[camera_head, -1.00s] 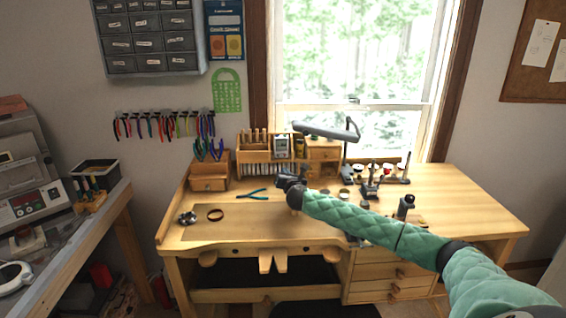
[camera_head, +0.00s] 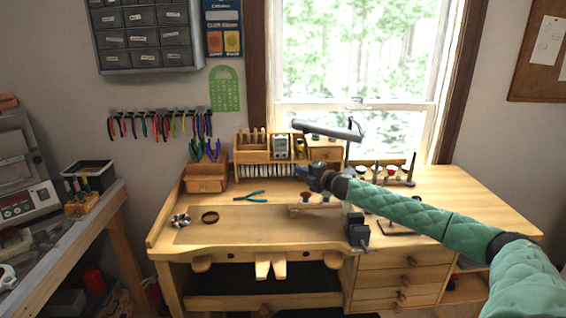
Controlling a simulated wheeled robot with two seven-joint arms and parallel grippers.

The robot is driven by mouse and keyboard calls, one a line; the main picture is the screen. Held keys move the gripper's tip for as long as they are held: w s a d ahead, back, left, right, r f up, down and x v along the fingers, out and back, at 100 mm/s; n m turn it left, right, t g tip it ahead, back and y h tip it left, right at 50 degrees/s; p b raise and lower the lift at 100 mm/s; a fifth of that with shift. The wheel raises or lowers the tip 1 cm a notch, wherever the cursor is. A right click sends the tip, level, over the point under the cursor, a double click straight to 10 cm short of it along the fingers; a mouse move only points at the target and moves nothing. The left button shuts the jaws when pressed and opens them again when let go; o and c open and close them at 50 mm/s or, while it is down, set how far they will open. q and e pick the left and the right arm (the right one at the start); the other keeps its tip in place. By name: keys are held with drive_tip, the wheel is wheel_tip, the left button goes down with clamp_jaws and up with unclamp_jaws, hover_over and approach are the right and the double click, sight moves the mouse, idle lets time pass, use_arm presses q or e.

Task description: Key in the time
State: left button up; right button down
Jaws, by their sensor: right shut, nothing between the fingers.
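A small grey device with a screen (camera_head: 281,147), which looks like a timer, stands upright in the wooden organizer (camera_head: 250,155) at the back of the workbench. Its keys are too small to read. My right gripper (camera_head: 304,170) is shut and empty. It is just right of and below the device in the picture, near the organizer's right part, and looks apart from the device. My left gripper is not in view. At the left edge, a machine has a control panel with a red display (camera_head: 17,210).
A lamp (camera_head: 330,131) hangs over the bench right of the device. Blue-handled pliers (camera_head: 250,197), a brown ring (camera_head: 210,217) and a small metal tool (camera_head: 180,220) lie on the bench. A dark vise-like tool (camera_head: 357,230) stands under my arm. The front left bench top (camera_head: 240,230) is mostly clear.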

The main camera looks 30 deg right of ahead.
sight(278, 156)
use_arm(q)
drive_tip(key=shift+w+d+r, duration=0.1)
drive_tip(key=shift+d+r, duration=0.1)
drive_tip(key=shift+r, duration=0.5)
use_arm(e)
drive_tip(key=shift+s+d+r+m+y, duration=0.15)
drive_tip(key=shift+s+r+m+y, duration=0.2)
drive_tip(key=shift+y, duration=0.25)
drive_tip(key=shift+w, duration=0.15)
